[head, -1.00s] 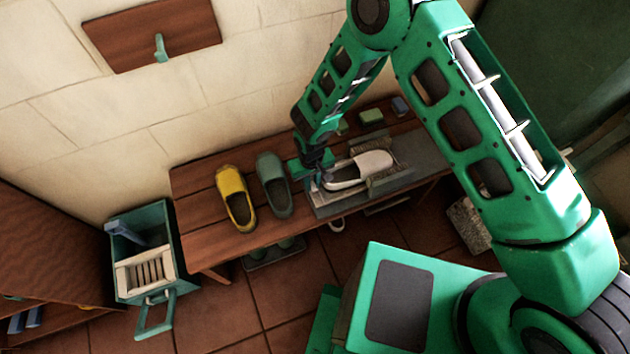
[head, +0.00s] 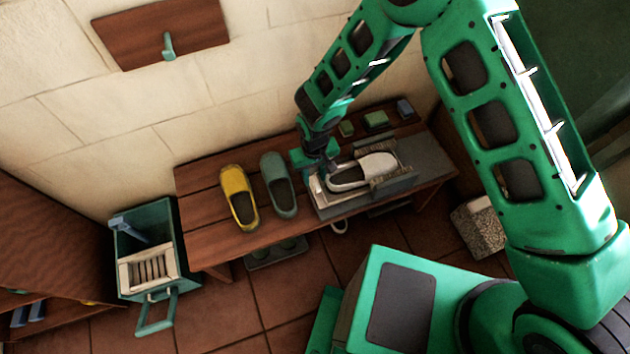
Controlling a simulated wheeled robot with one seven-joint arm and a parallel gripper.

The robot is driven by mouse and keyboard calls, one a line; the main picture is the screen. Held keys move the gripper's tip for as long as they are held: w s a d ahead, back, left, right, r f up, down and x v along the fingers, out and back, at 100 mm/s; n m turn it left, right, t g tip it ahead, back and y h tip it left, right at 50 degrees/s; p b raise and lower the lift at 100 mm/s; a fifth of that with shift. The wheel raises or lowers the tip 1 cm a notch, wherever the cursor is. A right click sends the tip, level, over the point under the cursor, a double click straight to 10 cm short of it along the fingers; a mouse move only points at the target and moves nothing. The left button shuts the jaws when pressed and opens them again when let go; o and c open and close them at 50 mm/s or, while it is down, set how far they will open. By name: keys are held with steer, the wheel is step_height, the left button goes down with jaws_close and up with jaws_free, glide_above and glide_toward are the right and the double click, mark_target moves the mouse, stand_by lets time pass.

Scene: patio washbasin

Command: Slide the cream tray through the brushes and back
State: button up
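The cream tray (head: 323,202) lies on a grey base plate (head: 428,160) at the right part of the wooden bench. A white shoe (head: 378,164) with a dark opening lies on the tray, its toe end between two brush blocks. One brush (head: 373,151) is on the wall side, the other brush (head: 394,186) on the near side. My gripper (head: 324,180) points down at the tray's left end, beside the shoe's heel. Its fingers are small and dark, so I cannot tell whether they are shut on the tray.
A yellow shoe (head: 239,197) and a grey-green shoe (head: 279,185) stand left of the base plate. Green blocks (head: 376,120) and a blue block (head: 404,109) lie at the bench's back. A green bin (head: 122,250) stands on the floor at left. The bench's left end is bare.

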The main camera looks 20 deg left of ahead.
steer(key=shift+r, duration=2.4)
steer(key=shift+s+a, duration=0.1)
